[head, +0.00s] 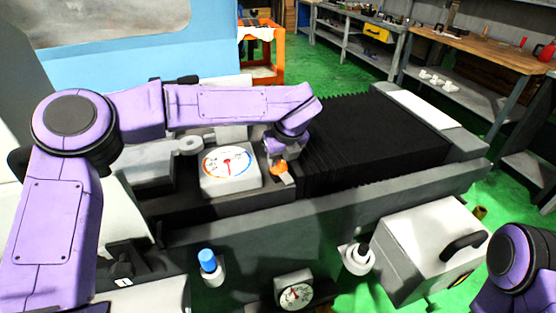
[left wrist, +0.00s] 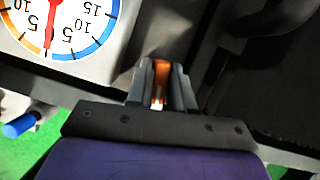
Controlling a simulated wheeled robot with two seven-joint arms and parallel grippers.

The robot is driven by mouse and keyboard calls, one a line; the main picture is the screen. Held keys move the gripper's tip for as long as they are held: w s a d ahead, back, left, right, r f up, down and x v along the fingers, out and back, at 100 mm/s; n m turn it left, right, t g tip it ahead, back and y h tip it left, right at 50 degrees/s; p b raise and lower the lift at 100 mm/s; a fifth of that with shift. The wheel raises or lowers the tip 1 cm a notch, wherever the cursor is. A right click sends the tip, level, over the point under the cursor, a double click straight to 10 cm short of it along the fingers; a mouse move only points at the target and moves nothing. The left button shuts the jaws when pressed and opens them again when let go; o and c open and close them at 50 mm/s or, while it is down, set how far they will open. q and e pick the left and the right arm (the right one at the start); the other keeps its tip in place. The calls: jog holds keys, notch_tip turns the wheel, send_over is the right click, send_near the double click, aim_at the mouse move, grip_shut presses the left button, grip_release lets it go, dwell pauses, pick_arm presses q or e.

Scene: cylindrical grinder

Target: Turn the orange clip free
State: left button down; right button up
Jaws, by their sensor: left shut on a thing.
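The orange clip (head: 279,169) sits on the grinder's bed just right of the large white dial. It also shows in the left wrist view (left wrist: 162,68), between the two grey fingers. My left gripper (head: 281,160) reaches down onto it from above and is shut on it. In the left wrist view the left gripper (left wrist: 161,88) has a finger on each side of the clip. The clip's lower part is partly hidden by the fingers. Of my right arm only a purple link shows at the lower right; its gripper is out of view.
The white dial (head: 229,165) stands close left of the clip. Black ribbed bellows (head: 370,140) lie to the right. A blue-capped knob (head: 208,261), a small gauge (head: 295,292) and a grey box with a black handle (head: 430,245) are in front.

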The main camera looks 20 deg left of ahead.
pick_arm(q)
jog(key=shift+s+f+m+h, duration=0.2)
jog(key=shift+f+m+h, duration=0.1)
jog(key=shift+m, duration=0.8)
jog(key=shift+d, duration=0.1)
jog(key=c, duration=1.1)
grip_release()
jog(key=shift+w+r, duration=0.1)
jog(key=shift+r, duration=0.05)
jog(key=shift+r, duration=0.1)
jog(key=shift+r, duration=0.4)
jog(key=v, duration=0.6)
jog(key=b+v, duration=0.1)
jog(key=v, duration=0.2)
jog(key=shift+s+d+r, duration=0.1)
jog(key=shift+s+r, duration=0.1)
jog(key=shift+s, duration=0.25)
